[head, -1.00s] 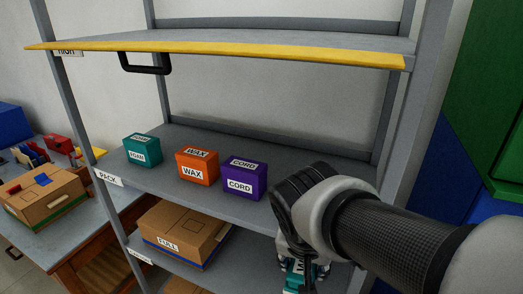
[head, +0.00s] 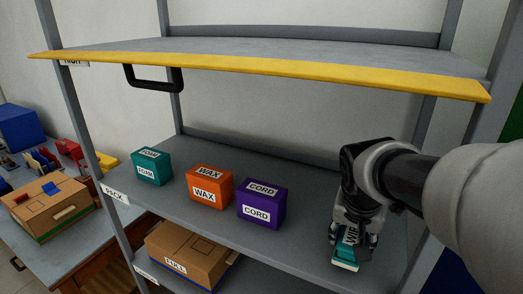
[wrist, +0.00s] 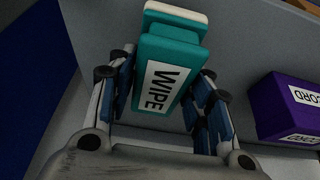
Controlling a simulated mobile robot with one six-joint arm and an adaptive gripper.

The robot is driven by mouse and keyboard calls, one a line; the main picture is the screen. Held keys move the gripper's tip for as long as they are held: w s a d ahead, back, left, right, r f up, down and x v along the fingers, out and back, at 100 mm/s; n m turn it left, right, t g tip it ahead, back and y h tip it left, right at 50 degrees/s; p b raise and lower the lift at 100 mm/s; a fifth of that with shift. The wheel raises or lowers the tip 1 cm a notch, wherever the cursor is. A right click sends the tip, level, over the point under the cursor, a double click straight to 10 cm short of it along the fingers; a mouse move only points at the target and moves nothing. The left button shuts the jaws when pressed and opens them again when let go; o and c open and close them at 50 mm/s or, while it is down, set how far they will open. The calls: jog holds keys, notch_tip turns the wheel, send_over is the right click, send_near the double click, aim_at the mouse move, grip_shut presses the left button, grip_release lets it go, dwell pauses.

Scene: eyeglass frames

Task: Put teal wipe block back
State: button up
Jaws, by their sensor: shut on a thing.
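The teal wipe block (head: 345,255) has a white label reading WIPE and a pale strip at one end. My gripper (head: 352,232) is shut on it at the right part of the PACK shelf (head: 300,256). In the wrist view the wipe block (wrist: 172,66) sits between the two fingers of my gripper (wrist: 160,95), its label facing the camera. I cannot tell from the head view whether the block touches the shelf.
A purple CORD box (head: 262,204), an orange WAX box (head: 209,187) and a teal FOAM box (head: 152,166) stand left on the same shelf. A yellow-edged shelf (head: 270,68) with a black handle (head: 154,78) is above. A FULL carton (head: 190,252) is below.

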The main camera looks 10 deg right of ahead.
aim_at(351, 240)
jog(key=shift+w+d, duration=0.6)
jog(key=shift+w, duration=0.3)
jog(key=shift+w+f+b, duration=0.15)
jog(key=shift+f+b, duration=0.5)
jog(key=shift+f, duration=1.1)
jog(key=shift+f, duration=0.1)
jog(key=shift+f, duration=0.15)
jog(key=o, duration=1)
